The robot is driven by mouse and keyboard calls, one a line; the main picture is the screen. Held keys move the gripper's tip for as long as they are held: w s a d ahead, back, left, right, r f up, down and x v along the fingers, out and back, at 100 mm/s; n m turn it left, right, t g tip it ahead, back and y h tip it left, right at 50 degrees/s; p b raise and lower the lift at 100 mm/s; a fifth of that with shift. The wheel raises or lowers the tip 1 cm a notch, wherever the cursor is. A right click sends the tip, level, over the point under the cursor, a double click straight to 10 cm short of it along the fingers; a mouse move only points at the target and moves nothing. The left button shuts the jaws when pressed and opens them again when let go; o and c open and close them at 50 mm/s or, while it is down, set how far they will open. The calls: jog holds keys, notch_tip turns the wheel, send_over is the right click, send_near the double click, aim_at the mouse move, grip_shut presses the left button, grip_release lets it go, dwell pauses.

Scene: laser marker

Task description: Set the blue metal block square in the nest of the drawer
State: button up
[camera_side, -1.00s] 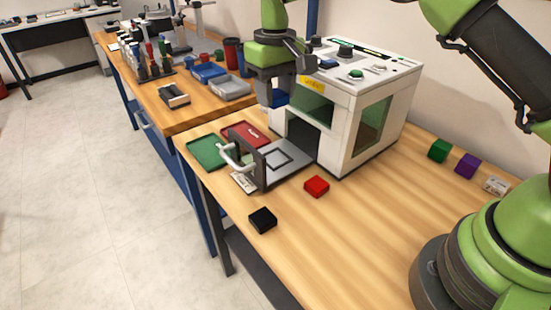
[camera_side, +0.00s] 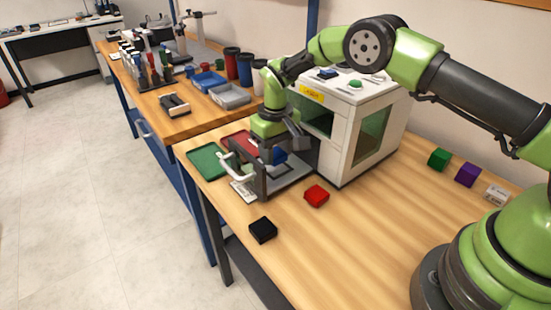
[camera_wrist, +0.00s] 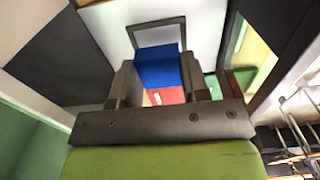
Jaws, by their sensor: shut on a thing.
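The blue metal block (camera_side: 280,157) is held between the fingers of my gripper (camera_side: 274,154), above the open drawer (camera_side: 301,170). In the wrist view the blue block (camera_wrist: 157,66) sits between the two fingertips (camera_wrist: 157,80). The nest (camera_wrist: 158,24) is a dark square outline on the pale drawer plate. In that view the block overlaps the lower part of the nest and hides it. The block appears raised off the plate; its exact height is hard to tell. In the side view my gripper and the drawer's front hide much of the nest.
The white marker machine (camera_side: 355,150) stands right behind the drawer. A green tray (camera_side: 207,160) and red tray (camera_side: 238,140) lie left. A red block (camera_side: 316,196) and black block (camera_side: 263,230) are nearby.

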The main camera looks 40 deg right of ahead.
aim_at(276, 153)
jog(key=shift+f, duration=1.2)
jog(key=shift+f, duration=0.2)
jog(key=shift+f, duration=0.45)
jog(key=o, duration=0.8)
jog(key=shift+o, duration=0.7)
jog(key=shift+r, duration=0.3)
notch_tip(276, 153, up, 13)
